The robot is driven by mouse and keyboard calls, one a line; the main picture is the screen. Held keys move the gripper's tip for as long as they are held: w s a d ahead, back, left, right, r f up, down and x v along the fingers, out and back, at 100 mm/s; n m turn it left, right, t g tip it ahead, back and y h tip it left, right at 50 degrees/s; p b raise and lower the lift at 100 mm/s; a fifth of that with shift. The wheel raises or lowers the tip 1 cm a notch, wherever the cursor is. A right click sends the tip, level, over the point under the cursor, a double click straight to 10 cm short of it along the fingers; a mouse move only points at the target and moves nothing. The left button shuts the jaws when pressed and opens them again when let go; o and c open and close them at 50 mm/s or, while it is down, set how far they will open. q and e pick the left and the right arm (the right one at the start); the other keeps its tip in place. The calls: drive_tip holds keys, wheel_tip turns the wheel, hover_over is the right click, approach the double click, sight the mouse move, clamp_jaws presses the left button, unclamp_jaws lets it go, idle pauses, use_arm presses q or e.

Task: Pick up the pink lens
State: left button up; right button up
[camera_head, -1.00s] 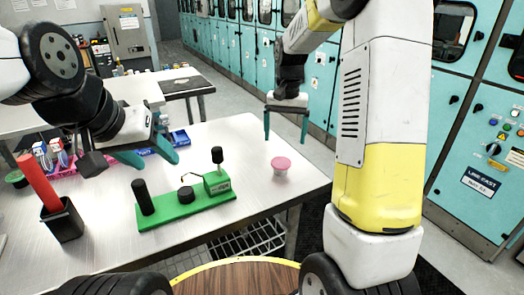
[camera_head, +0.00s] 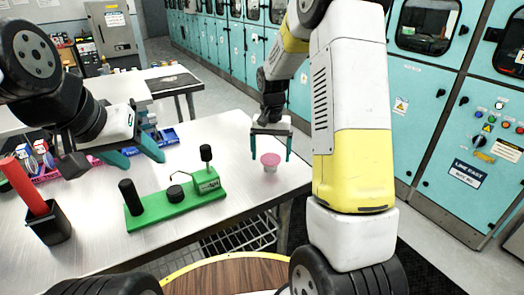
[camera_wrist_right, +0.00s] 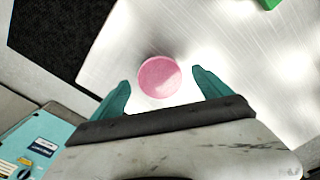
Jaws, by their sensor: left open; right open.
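The pink lens (camera_head: 270,160) is a round pink disc on a small pale base, standing on the metal table near its right edge. In the right wrist view the lens (camera_wrist_right: 159,77) lies ahead of and between the two teal fingers. My right gripper (camera_head: 270,152) is open, with its fingers pointing down, one on each side of the lens in the head view. I cannot tell whether the fingers touch it. My left gripper (camera_head: 140,158) is open and empty above the left part of the table.
A green fixture (camera_head: 170,204) with black knobs stands left of the lens on the table (camera_head: 105,240). A black cup (camera_head: 47,225) holding a red rod is at the left. A pink tray (camera_head: 80,168) and blue bin (camera_head: 165,138) lie behind. Teal cabinets (camera_head: 415,105) line the right.

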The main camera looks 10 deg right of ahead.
drive_tip(key=c, duration=1.4)
drive_tip(key=shift+c, duration=0.2)
